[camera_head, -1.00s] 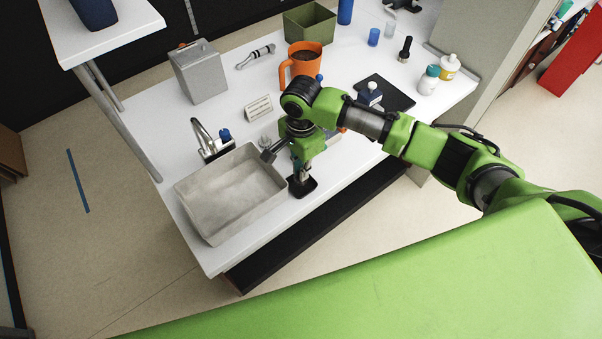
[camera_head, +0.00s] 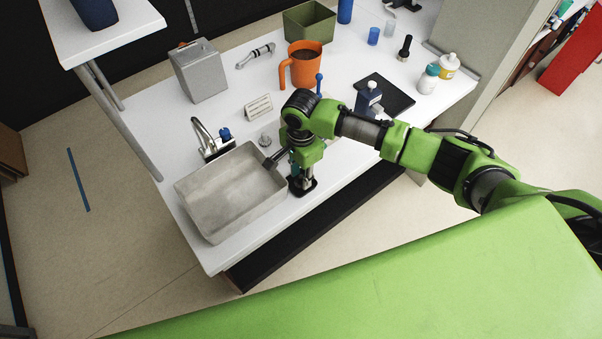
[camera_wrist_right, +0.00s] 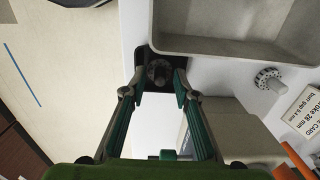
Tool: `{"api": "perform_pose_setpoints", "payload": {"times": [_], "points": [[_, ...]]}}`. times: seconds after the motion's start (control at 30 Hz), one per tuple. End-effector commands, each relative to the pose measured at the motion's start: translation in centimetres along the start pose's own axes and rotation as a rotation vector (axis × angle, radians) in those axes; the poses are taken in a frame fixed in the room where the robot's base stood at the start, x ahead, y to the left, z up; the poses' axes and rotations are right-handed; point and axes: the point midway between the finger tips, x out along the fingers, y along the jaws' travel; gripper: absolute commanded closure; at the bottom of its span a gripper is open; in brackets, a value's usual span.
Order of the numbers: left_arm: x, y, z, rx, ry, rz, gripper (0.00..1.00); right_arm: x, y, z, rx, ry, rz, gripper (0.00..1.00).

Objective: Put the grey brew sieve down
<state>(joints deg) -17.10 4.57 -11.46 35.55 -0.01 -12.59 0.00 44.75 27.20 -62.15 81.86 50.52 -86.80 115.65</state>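A small grey ribbed round piece with a stub (camera_head: 265,140), which looks like the brew sieve, stands on the white counter behind the sink's right corner. It also shows in the right wrist view (camera_wrist_right: 268,78), to the right of and clear of my fingers. My right gripper (camera_head: 301,181) points down at the counter's front, right of the sink. In the wrist view its fingers (camera_wrist_right: 159,88) are apart, with a dark round knob on a black square base (camera_wrist_right: 158,71) between or just beyond the tips. Contact with it cannot be told. My left gripper is not in view.
The grey sink (camera_head: 228,205) and its tap (camera_head: 205,137) are left of the gripper. A card (camera_head: 258,107), orange jug (camera_head: 303,66), grey canister (camera_head: 200,72), blue bottle (camera_head: 368,99) and black mat (camera_head: 396,98) stand behind. Bare counter lies around the card.

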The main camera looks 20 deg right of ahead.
Motion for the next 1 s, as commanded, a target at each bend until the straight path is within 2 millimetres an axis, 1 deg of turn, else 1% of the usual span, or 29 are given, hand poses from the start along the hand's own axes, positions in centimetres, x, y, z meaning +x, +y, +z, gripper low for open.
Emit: {"api": "perform_pose_setpoints", "payload": {"times": [0.13, 0.27, 0.5, 0.6, 0.7, 0.83, 1.0], "points": [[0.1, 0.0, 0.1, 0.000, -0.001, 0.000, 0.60, -0.6, -0.1, 0.0, -0.001, -0.001, -0.002, 0.73], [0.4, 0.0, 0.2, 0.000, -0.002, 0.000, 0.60, -2.5, -0.1, 0.0, -0.001, -0.002, -0.004, 0.73], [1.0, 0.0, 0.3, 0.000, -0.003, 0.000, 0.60, -7.7, -0.2, 0.0, -0.001, -0.002, -0.005, 0.73], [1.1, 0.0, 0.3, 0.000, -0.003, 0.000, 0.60, -9.6, -0.1, 0.0, -0.001, 0.000, -0.005, 0.73], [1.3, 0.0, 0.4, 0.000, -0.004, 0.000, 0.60, -11.0, -0.1, 0.0, 0.000, -0.002, -0.002, 0.73], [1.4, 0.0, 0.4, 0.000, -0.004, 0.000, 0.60, -12.1, -0.1, 0.0, 0.000, -0.001, -0.002, 0.73], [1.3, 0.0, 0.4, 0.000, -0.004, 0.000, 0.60, -12.4, 0.0, 0.0, 0.000, 0.000, 0.000, 0.73]]}}
